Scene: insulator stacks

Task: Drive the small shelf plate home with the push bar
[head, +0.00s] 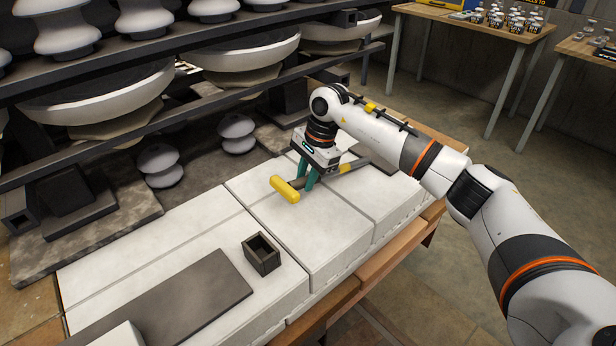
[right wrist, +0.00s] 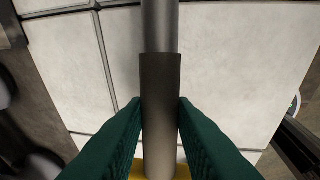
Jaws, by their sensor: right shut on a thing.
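The push bar (head: 286,190) is a grey bar with a yellow cross-piece at its near end. My right gripper (head: 304,181) is shut around its shaft, low over the white blocks. In the right wrist view the grey shaft (right wrist: 160,95) runs straight between the green fingers, with yellow at the bottom edge. A dark flat plate (head: 195,300) lies on the white blocks at the lower left, apart from the bar. I cannot tell whether it is the small shelf plate. My left gripper is not in view.
A short hollow dark square post (head: 261,254) stands on the white blocks (head: 318,228) between the bar and the plate. Behind is a dark rack (head: 175,122) with large pale insulators and smaller white ones. Side tables (head: 473,27) with small items stand at the back right.

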